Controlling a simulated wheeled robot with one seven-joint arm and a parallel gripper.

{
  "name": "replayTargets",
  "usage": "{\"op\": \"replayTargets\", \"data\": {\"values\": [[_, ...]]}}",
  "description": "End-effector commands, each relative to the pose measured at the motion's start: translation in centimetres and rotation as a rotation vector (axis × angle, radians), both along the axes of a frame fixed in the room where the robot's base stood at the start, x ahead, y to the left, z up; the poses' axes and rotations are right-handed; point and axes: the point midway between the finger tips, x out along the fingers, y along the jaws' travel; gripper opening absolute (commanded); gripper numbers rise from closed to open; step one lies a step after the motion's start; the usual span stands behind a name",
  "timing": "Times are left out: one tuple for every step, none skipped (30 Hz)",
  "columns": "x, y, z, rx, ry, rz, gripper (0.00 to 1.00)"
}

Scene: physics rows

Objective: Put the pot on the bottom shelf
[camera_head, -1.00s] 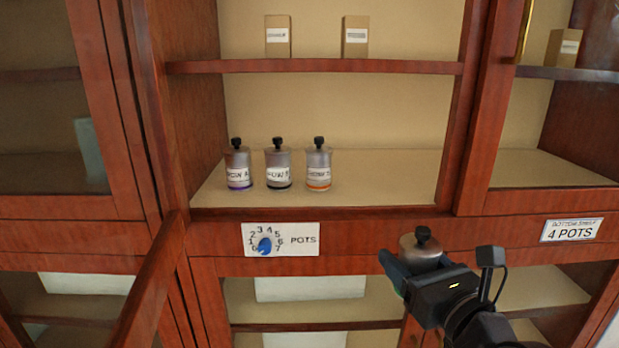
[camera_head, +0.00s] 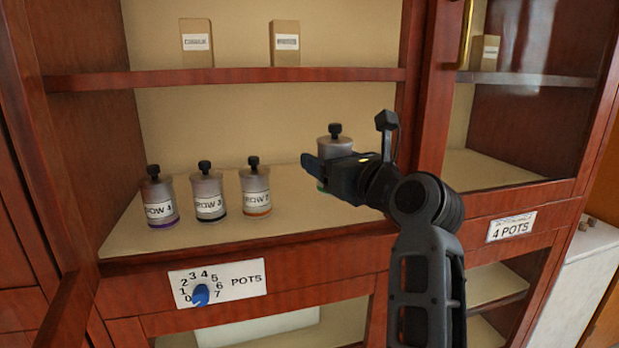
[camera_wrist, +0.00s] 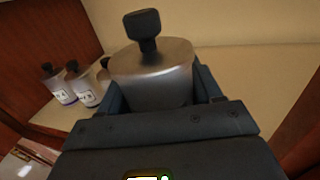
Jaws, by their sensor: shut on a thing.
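My gripper (camera_head: 322,172) is shut on a metal pot (camera_head: 337,147) with a black knob, held upright at the right part of the lower open shelf (camera_head: 290,232). A bit of green shows at the pot's base. The held pot (camera_wrist: 152,72) fills the middle of the wrist view between my fingers. Whether its base touches the shelf is hidden. Three labelled pots stand in a row at the left: one with a purple band (camera_head: 160,196), one with a black band (camera_head: 208,193) and one with an orange band (camera_head: 255,187).
An upper shelf (camera_head: 230,78) with two small boxes (camera_head: 196,42) is above. A dial plate marked POTS (camera_head: 218,283) is below the shelf edge. A "4 POTS" label (camera_head: 511,227) is at the right. An upright post (camera_head: 428,90) stands right of my gripper. Shelf space behind the pots is clear.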

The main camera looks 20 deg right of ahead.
Motion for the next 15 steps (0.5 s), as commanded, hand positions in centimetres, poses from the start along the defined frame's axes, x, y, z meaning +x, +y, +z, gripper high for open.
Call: {"op": "replayTargets", "data": {"values": [[1.3,0.0,0.3,0.003,0.000,0.001,0.22],[2.0,0.0,0.2,0.003,0.000,0.000,0.22],[3.0,-0.1,0.3,0.002,-0.001,0.000,0.22],[3.6,0.0,0.3,0.003,-0.001,0.000,0.22],[4.3,0.0,0.2,0.003,-0.001,0.000,0.22],[5.2,0.0,0.2,0.002,-0.001,0.000,0.22],[5.8,0.0,0.2,0.003,0.000,0.001,0.22],[6.4,0.0,0.2,0.002,-0.001,0.001,0.22],[7.1,0.0,0.2,0.002,-0.003,0.001,0.22],[7.7,0.0,0.2,0.002,-0.001,0.000,0.22],[8.2,0.0,0.2,0.003,-0.001,0.000,0.22],[8.8,0.0,0.2,0.001,-0.002,0.000,0.22],[9.3,0.0,0.2,0.001,-0.002,0.000,0.22],[9.4,0.0,-0.5,-0.001,0.002,0.001,0.22],[9.2,0.0,-1.3,-0.002,0.003,0.001,0.22]]}}
